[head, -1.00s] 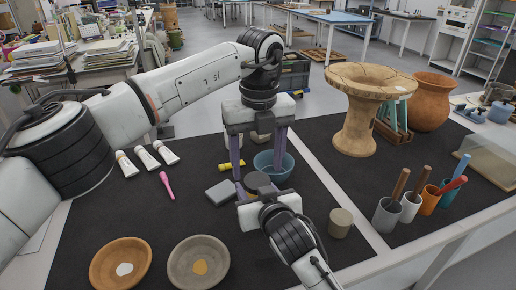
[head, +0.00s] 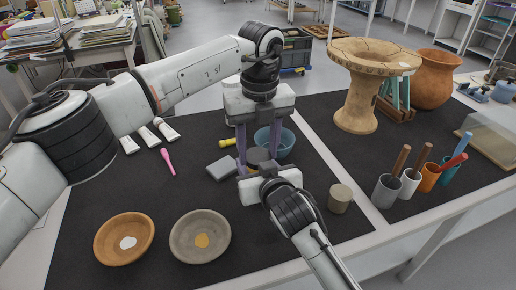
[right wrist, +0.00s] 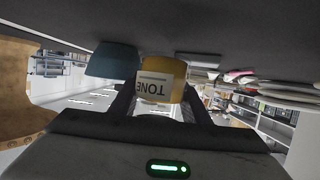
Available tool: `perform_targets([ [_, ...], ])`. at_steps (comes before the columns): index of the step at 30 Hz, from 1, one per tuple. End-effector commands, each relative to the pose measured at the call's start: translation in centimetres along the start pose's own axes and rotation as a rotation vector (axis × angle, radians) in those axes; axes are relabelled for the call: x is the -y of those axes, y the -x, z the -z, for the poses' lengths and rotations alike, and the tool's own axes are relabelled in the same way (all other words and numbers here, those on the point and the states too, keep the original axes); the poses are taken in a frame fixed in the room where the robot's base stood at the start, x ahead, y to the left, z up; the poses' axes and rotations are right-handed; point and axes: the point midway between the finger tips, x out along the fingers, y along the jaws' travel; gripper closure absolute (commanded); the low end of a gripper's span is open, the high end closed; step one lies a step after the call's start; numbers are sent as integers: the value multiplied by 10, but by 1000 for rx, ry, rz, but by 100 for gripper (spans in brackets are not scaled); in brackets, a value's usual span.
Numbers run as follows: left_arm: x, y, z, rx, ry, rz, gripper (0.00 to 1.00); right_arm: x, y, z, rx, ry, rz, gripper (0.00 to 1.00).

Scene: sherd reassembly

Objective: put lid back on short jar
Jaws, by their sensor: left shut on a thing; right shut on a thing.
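My left gripper (head: 258,163) points straight down over the middle of the mat, its fingers around a dark grey round lid (head: 257,154). My right gripper (head: 262,178) comes in from the front, just below the lid. In the right wrist view, its fingers (right wrist: 159,106) are on a mustard-yellow short jar (right wrist: 148,68) with a white label. The jar appears upside down there. In the head view, the jar is mostly hidden by the lid and grippers. I cannot tell whether lid and rim touch.
A blue bowl (head: 285,141) stands close behind the grippers, a grey block (head: 222,168) to the left. A tan cylinder (head: 340,198) stands right. Two shallow dishes (head: 124,258) (head: 199,256) lie at front left. Tool cups (head: 386,191) and a clay pedestal (head: 357,112) are farther right.

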Motion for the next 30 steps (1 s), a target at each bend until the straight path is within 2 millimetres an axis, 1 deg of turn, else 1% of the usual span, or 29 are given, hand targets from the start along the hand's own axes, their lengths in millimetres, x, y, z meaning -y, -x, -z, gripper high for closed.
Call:
perform_targets([
  [2, 0, 0, 0, 1, -43, 0, 81, 0, 0, 2, -3, 0, 0, 100],
  [6, 0, 0, 0, 1, -207, -1, 81, 0, 0, 1, -3, 0, 0, 100],
  [9, 0, 1, 0, 1, -281, 0, 81, 0, 0, 1, -3, 0, 0, 100],
  [17, 0, 0, 0, 1, -293, 0, 81, 0, 0, 1, -2, 0, 0, 100],
  [18, 0, 0, 0, 1, -293, 0, 51, 0, 0, 1, -2, 0, 0, 100],
  [21, 0, 0, 0, 1, -292, 0, 36, 0, 0, 1, -2, 0, 0, 100],
  [30, 0, 1, 0, 1, -291, 0, 36, 0, 0, 1, -3, 0, 0, 100],
])
